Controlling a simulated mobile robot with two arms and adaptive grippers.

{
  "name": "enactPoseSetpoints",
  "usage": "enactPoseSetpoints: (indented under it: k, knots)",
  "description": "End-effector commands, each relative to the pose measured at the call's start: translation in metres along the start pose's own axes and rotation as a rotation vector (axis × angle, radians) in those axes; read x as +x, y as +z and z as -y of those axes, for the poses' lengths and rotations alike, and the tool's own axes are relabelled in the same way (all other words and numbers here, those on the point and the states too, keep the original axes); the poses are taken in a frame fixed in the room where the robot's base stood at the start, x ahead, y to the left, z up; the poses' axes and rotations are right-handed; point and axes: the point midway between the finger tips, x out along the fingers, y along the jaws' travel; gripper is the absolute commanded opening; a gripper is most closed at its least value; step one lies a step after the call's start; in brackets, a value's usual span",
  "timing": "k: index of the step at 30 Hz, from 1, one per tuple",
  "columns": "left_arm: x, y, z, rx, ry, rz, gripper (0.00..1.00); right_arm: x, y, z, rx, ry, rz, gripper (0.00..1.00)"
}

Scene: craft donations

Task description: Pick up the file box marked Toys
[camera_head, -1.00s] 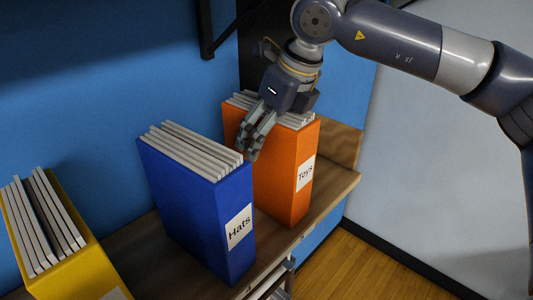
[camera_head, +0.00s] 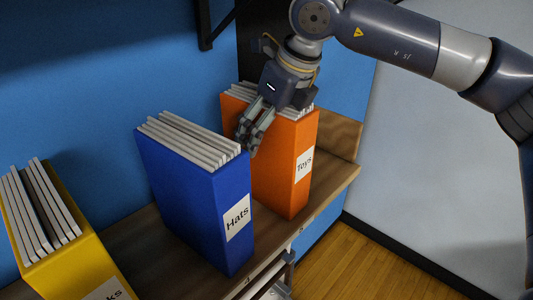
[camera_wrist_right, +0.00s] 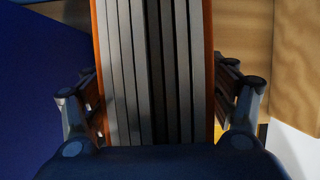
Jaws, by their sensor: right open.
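The orange file box marked Toys (camera_head: 299,184) stands upright on the wooden shelf, its label facing front right. In the right wrist view its top edge and grey sheets (camera_wrist_right: 152,70) fill the middle. My right gripper (camera_head: 250,140) is over the top of this box, pointing down. In the right wrist view my right gripper (camera_wrist_right: 158,100) is open, with one finger on each side of the box. The near finger hangs in the gap beside the blue box. I cannot tell whether the fingers touch the orange box. My left gripper is not in view.
The blue file box marked Hats (camera_head: 190,205) stands close to the left of the orange one. A yellow file box (camera_head: 70,265) stands at the far left. The wooden shelf (camera_head: 150,255) has a raised wooden end (camera_head: 341,137) at the right. A dark bracket (camera_head: 206,25) hangs above.

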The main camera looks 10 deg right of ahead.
Motion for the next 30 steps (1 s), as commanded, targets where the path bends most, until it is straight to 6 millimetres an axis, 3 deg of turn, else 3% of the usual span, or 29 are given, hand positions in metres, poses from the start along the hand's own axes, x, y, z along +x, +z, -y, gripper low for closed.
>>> enactPoseSetpoints:
  k: [12, 14, 22, 30]
  knots:
    - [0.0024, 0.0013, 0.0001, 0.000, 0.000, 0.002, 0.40, 0.0010, -0.0004, 0.0000, 0.000, 0.000, 0.000, 0.78]
    - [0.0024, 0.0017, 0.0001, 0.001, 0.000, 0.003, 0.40, 0.0010, -0.0004, 0.0000, 0.000, 0.000, 0.000, 0.67]
    - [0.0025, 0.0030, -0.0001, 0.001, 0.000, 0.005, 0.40, 0.0011, -0.0005, 0.0000, 0.000, 0.000, 0.000, 0.06]
    - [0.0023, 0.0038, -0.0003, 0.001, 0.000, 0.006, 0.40, -0.0002, 0.0005, 0.0000, 0.000, 0.000, 0.003, 0.02]
